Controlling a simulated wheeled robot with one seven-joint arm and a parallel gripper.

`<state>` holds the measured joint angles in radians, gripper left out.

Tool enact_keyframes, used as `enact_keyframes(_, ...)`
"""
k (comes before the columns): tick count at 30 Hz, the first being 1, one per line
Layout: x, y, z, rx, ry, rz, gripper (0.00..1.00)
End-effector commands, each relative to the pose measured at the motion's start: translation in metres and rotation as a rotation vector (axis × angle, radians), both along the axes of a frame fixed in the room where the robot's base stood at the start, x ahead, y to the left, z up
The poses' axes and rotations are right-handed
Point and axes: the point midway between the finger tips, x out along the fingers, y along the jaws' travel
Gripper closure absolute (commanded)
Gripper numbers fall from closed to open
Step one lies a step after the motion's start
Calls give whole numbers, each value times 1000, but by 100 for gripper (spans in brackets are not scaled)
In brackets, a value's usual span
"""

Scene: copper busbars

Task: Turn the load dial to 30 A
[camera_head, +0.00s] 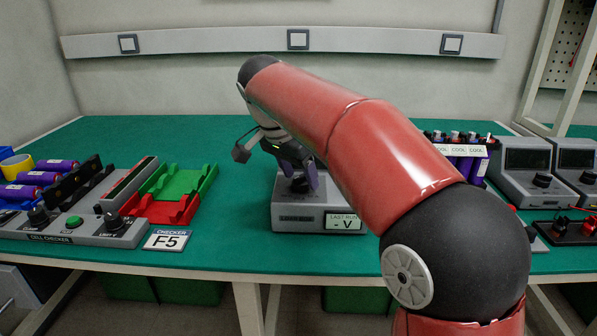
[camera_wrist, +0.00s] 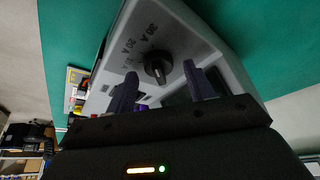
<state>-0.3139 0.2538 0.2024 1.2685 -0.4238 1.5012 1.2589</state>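The load dial is a black knob (camera_wrist: 158,68) on the sloped face of a grey box (camera_wrist: 190,38), with "30 A", "20 A" and a third, less legible mark printed beside it. A light line shows on the knob; which mark it points to is hard to tell. In the head view the knob (camera_head: 300,185) sits on the grey box (camera_head: 297,217) with a "LAST RUN - V" label at its front. My gripper (camera_wrist: 160,79) is open, its two dark fingers on either side of the knob, apart from it in the wrist view. My gripper (camera_head: 301,172) is above the box.
A cell checker (camera_head: 75,228) with knobs and a green button stands left, beside red and green trays (camera_head: 180,187). Purple cells (camera_head: 470,166) and grey meters (camera_head: 540,170) stand right. The green bench between trays and box is clear. My arm hides part of the right side.

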Motion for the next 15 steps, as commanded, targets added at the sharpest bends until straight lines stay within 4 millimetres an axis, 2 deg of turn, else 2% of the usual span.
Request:
enact_keyframes(9,-1,1,3,0,0,1,46)
enact_keyframes(15,-8,9,29,2,-3,2,46)
